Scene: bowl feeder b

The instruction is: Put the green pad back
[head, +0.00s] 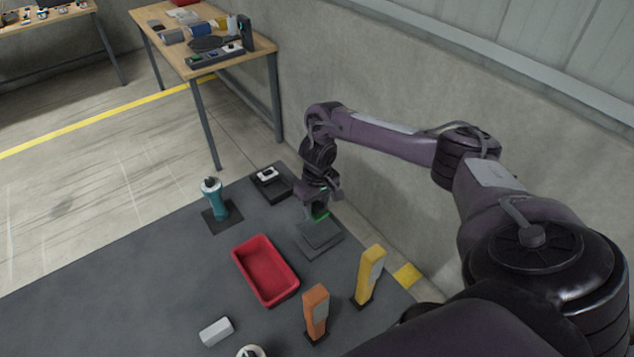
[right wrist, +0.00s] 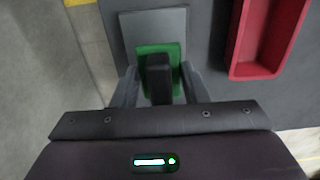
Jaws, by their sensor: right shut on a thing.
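The green pad (head: 321,218) shows as a small green edge under my right gripper (head: 315,208) at the far right of the dark table. In the right wrist view, the green pad (right wrist: 150,49) has a dark upright block (right wrist: 158,76) on it, and my right gripper (right wrist: 158,85) is shut on that block. A grey square plate (head: 319,242) lies just in front of and below the gripper; it also shows beyond the pad in the right wrist view (right wrist: 150,22). I cannot tell whether pad and plate touch. My left gripper is not in view.
A red tray (head: 264,272) is left of the plate. An orange device (head: 315,312) and a yellow one (head: 368,276) stand nearer. A teal bottle (head: 213,198) and a dark holder with a white item (head: 268,176) are behind. A concrete wall runs along the right.

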